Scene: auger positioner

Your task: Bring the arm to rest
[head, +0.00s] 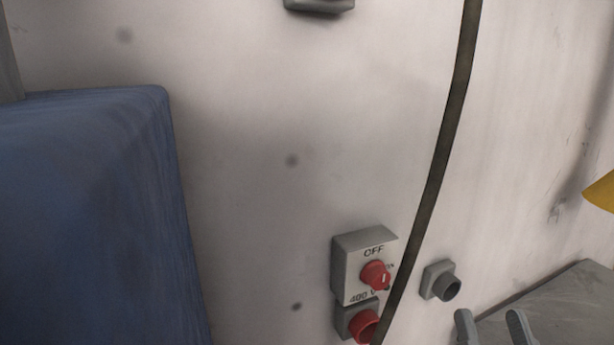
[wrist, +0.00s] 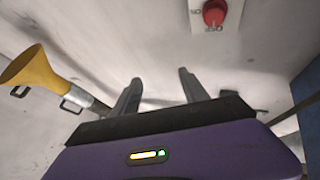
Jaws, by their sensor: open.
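My gripper (head: 492,316) shows at the bottom right of the head view, only its two grey fingertips in frame. They stand apart with nothing seen between them. In the wrist view my gripper (wrist: 159,77) is open and empty, its fingers pointing toward the pale wall. The grey switch box (head: 349,270) with its red knob (head: 374,275) is on the wall to the left of the fingertips in the head view. The knob also shows at the top of the wrist view (wrist: 214,14), beyond the fingertips and apart from them. The rest of my arm is hidden.
A red socket (head: 363,326) sits below the switch box, and a grey socket (head: 447,287) is to its right. A dark cable (head: 437,160) runs down the wall (head: 260,110). A blue block (head: 90,200) fills the left. A yellow funnel (wrist: 30,68) is left in the wrist view.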

